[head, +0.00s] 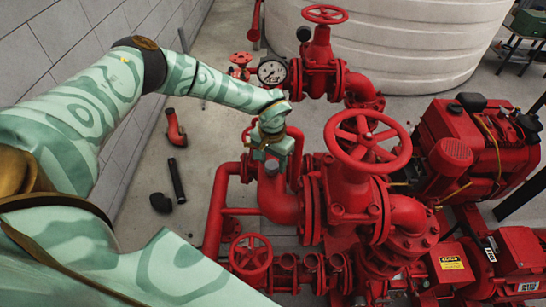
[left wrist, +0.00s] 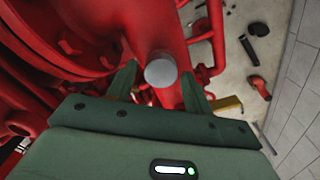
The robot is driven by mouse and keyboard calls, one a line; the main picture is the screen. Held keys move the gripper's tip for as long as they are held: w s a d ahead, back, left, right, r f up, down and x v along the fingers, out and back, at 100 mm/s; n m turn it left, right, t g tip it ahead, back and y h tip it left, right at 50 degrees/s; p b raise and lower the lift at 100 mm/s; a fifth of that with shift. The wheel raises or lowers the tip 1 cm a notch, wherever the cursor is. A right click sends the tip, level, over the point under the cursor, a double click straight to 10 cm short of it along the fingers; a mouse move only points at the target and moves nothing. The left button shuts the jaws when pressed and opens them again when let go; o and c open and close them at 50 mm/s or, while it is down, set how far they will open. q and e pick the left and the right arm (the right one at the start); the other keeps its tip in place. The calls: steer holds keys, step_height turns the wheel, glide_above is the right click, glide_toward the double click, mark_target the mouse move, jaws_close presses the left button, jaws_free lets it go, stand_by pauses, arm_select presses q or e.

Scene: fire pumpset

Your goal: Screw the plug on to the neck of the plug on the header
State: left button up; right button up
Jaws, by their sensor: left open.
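A grey round plug (left wrist: 160,69) shows end-on at the red header pipe (left wrist: 158,28) in the left wrist view. I cannot tell how far it sits on its neck, as the neck is hidden behind it. My left gripper (left wrist: 158,86) is open, with one green finger on each side of the plug and gaps showing between. In the head view my left gripper (head: 270,158) points down over the upright red header pipe (head: 276,199), and the plug is hidden there. My right gripper is not in view.
A large red handwheel (head: 367,140) and valve body stand close to the right of the gripper. A pressure gauge (head: 271,72) is behind it.

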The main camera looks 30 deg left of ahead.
arm_select(q)
steer(key=shift+n, duration=1)
steer(key=n+p, duration=0.1)
steer(key=n, duration=0.2)
steer(key=shift+r+p, duration=0.1)
steer(key=shift+p, duration=0.25)
steer(key=n+p, duration=0.2)
steer(key=n, duration=0.3)
steer(key=shift+n, duration=0.4)
steer(key=n+p, duration=0.1)
steer(key=n, duration=0.2)
steer(key=shift+n, duration=0.4)
steer(key=n+p, duration=0.1)
steer(key=n, duration=0.2)
steer(key=shift+n+p, duration=0.4)
steer(key=shift+n, duration=0.9)
steer(key=shift+f, duration=0.2)
